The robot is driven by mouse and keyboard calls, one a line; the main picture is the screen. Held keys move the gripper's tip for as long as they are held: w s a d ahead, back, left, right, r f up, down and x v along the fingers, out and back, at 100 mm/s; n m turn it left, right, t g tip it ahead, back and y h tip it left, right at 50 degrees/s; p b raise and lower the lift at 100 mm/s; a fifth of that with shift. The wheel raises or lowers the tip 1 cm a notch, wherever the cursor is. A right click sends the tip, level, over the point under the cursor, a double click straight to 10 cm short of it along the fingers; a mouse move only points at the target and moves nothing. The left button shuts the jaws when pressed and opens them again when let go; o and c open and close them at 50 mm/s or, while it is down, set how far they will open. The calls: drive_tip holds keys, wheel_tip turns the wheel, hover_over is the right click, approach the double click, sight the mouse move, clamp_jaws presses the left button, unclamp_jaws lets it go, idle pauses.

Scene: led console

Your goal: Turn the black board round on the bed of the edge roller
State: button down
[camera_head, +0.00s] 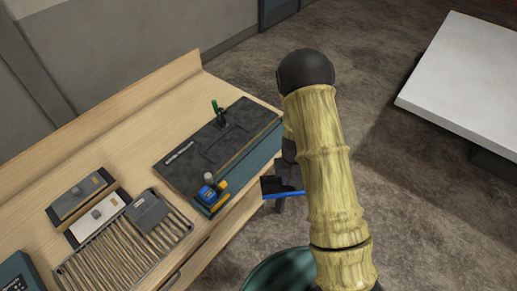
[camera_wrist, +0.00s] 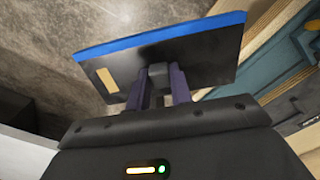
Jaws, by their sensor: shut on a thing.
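The black board (camera_wrist: 190,60) has a bright blue edge and a tan patch on its face. My gripper (camera_wrist: 157,88) is shut on the grey knob of this board and holds it in the air. In the head view the black board (camera_head: 283,187) shows beside the workbench, off its right edge, partly hidden by my arm. The device that looks like the edge roller (camera_head: 196,158) has a dark flat top and teal sides, and stands on the bench. A green handle (camera_head: 215,108) and a blue-and-yellow part (camera_head: 209,193) are on it. The board is apart from its bed.
On the wooden bench (camera_head: 95,138) lie a dark board (camera_head: 73,203) and a white-topped board (camera_head: 90,226), each with a knob. A slatted rack (camera_head: 110,262) bears a grey piece (camera_head: 148,211). A white table (camera_head: 468,75) stands at upper right, with open floor between.

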sight(295, 191)
drive_tip(key=shift+m, duration=0.6)
drive_tip(key=d+f+b, duration=0.1)
drive_tip(key=f, duration=0.1)
drive_tip(key=d+f+b, duration=0.1)
drive_tip(key=f+b, duration=0.1)
drive_tip(key=f, duration=0.1)
drive_tip(key=d+f+b, duration=0.1)
drive_tip(key=f+b, duration=0.1)
drive_tip(key=f, duration=0.1)
drive_tip(key=shift+s+f, duration=0.15)
